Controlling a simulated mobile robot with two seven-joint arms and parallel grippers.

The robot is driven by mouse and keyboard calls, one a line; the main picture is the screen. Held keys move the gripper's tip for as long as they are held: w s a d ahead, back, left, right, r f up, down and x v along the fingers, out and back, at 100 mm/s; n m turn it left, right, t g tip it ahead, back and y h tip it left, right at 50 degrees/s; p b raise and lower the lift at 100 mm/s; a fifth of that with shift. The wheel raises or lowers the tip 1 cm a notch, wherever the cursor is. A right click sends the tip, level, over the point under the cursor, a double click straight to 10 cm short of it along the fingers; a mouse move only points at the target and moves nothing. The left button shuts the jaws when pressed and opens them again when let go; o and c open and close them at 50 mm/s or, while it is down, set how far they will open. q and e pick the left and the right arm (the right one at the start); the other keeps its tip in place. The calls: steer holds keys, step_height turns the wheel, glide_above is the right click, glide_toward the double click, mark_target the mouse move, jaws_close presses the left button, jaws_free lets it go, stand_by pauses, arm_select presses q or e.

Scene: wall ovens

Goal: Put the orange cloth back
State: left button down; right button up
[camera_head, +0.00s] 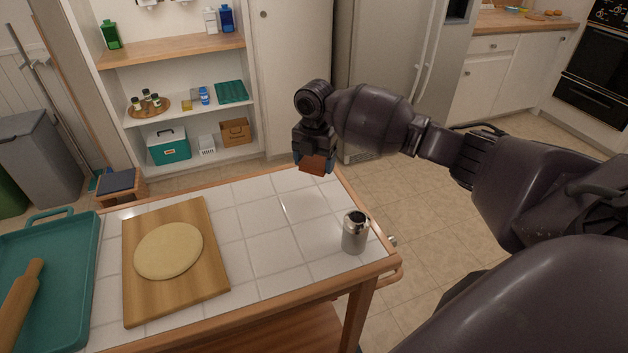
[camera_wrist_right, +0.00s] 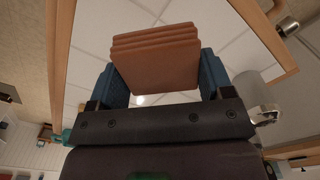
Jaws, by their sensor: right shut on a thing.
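The orange cloth (camera_head: 314,165) is a folded, layered stack held in my right gripper (camera_head: 314,160), above the far right corner of the white tiled table (camera_head: 265,215). In the right wrist view the cloth (camera_wrist_right: 155,62) sits between the two blue fingers of the gripper (camera_wrist_right: 160,78), which are shut on its sides. Whether the cloth touches the tiles cannot be told. My left gripper is not in view.
A silver shaker (camera_head: 355,232) stands near the table's right edge. A wooden board (camera_head: 205,280) with flat dough (camera_head: 168,250) and a teal tray (camera_head: 75,290) with a rolling pin (camera_head: 20,305) fill the left. The tiles between are clear. Open shelves (camera_head: 180,112) stand behind.

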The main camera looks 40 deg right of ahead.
mark_target(314, 188)
step_height(314, 188, down, 6)
steer(key=shift+r+b, duration=0.2)
steer(key=shift+b, duration=0.15)
steer(key=shift+f, duration=0.35)
steer(key=o, duration=1)
steer(key=shift+f, duration=0.1)
steer(key=shift+c, duration=0.2)
